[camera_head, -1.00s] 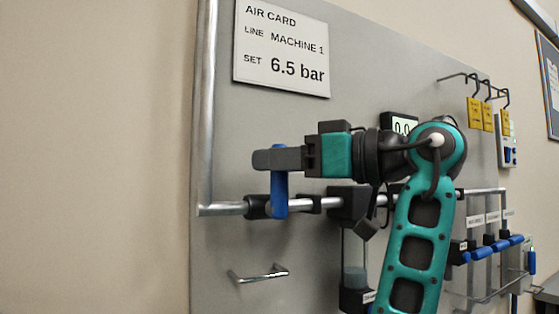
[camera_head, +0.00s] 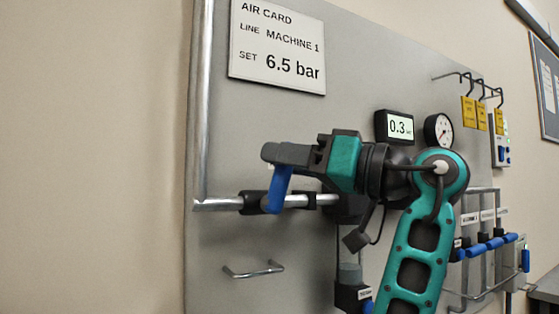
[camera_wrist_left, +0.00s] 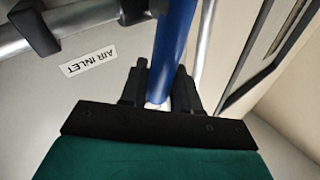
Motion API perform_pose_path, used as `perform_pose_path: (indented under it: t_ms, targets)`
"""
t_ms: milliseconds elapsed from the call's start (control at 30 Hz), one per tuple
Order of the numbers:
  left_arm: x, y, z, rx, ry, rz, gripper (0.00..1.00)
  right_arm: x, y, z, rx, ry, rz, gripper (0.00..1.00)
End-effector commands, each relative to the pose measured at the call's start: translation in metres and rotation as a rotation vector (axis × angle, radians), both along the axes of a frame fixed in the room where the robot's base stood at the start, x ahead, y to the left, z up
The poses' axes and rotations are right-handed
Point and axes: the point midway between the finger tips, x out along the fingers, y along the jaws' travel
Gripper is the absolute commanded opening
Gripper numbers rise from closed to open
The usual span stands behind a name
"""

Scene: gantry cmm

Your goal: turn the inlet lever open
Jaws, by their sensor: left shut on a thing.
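The blue inlet lever (camera_head: 278,190) stands up from its valve on the horizontal pipe, its top leaning a little to the right. My left gripper (camera_head: 274,154) is shut on the lever's upper end. In the left wrist view the blue lever (camera_wrist_left: 176,45) runs between the two dark fingers (camera_wrist_left: 158,92). A label reading AIR INLET (camera_wrist_left: 88,62) is on the panel beside the pipe. The digital display (camera_head: 400,127) reads 0.3. My right gripper is not in view.
An air card (camera_head: 277,45) on the panel reads 6.5 bar. A round gauge (camera_head: 438,131), yellow tags (camera_head: 468,111) on hooks and several blue-handled valves (camera_head: 485,247) are to the right.

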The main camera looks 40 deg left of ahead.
Motion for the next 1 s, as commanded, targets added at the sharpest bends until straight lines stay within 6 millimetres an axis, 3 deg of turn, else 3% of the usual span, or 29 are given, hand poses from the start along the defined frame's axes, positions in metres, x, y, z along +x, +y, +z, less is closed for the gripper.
perform_pose_path:
  t_ms: [400, 1000]
  targets:
    - [0.014, -0.006, -0.008, 0.099, 0.234, -0.001, 0.0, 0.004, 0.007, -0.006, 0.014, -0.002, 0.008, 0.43]
    - [0.017, -0.007, -0.009, 0.123, 0.295, 0.0, 0.0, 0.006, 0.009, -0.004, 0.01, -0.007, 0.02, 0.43]
